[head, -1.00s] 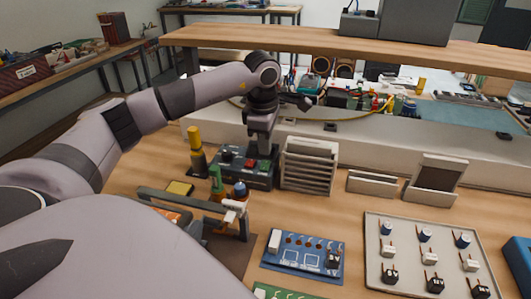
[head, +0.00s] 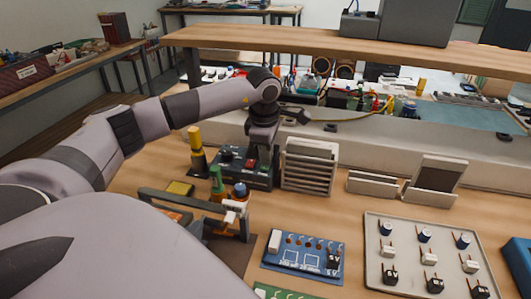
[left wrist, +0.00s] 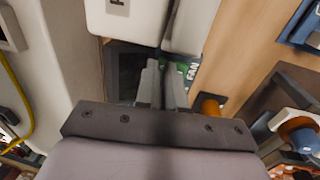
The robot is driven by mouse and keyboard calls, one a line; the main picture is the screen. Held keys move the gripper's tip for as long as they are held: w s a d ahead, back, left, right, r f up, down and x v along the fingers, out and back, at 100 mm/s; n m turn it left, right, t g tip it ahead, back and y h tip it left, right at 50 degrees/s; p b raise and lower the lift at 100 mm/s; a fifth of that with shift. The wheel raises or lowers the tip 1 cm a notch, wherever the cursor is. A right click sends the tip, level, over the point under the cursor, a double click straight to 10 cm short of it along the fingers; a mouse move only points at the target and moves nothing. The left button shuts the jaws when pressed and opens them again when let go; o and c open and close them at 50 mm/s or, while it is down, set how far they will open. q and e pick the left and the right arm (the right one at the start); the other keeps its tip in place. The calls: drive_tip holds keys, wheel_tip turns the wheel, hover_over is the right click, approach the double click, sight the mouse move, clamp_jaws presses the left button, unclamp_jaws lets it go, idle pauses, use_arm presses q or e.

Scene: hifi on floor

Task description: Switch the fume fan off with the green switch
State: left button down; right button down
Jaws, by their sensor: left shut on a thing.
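A dark switch box (head: 232,168) with a red knob (head: 249,164) stands on the bench left of the middle. My left gripper (head: 262,165) points down over its right part, with the fingertips low at the box. In the left wrist view the fingers (left wrist: 162,84) are close together beside a green label (left wrist: 191,70) reading FAN. The gripper is shut on the green switch, which the fingers hide almost wholly. My right gripper is not in view.
A blue circuit board (head: 303,253) and parts tray (head: 425,225) lie nearer.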

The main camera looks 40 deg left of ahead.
sight(264, 168)
use_arm(q)
drive_tip(key=shift+s+d+f, duration=0.15)
drive_tip(key=shift+s+f, duration=0.15)
drive_tip(key=shift+f, duration=0.2)
drive_tip(key=shift+s+d, duration=0.15)
drive_tip(key=shift+s, duration=0.1)
drive_tip(key=shift+s+d+f, duration=0.1)
drive_tip(key=shift+s+d, duration=0.05)
drive_tip(key=shift+d, duration=0.05)
drive_tip(key=shift+p, duration=0.3)
drive_tip(key=shift+r, duration=0.2)
wheel_tip(264, 168, up, 6)
drive_tip(key=p, duration=0.4)
drive_tip(key=shift+a+f, duration=0.1)
drive_tip(key=shift+f, duration=0.1)
wheel_tip(264, 168, up, 9)
drive_tip(key=b, duration=0.1)
drive_tip(key=shift+s+d+b, duration=0.25)
drive_tip(key=shift+s+b, duration=0.05)
drive_tip(key=shift+s, duration=0.15)
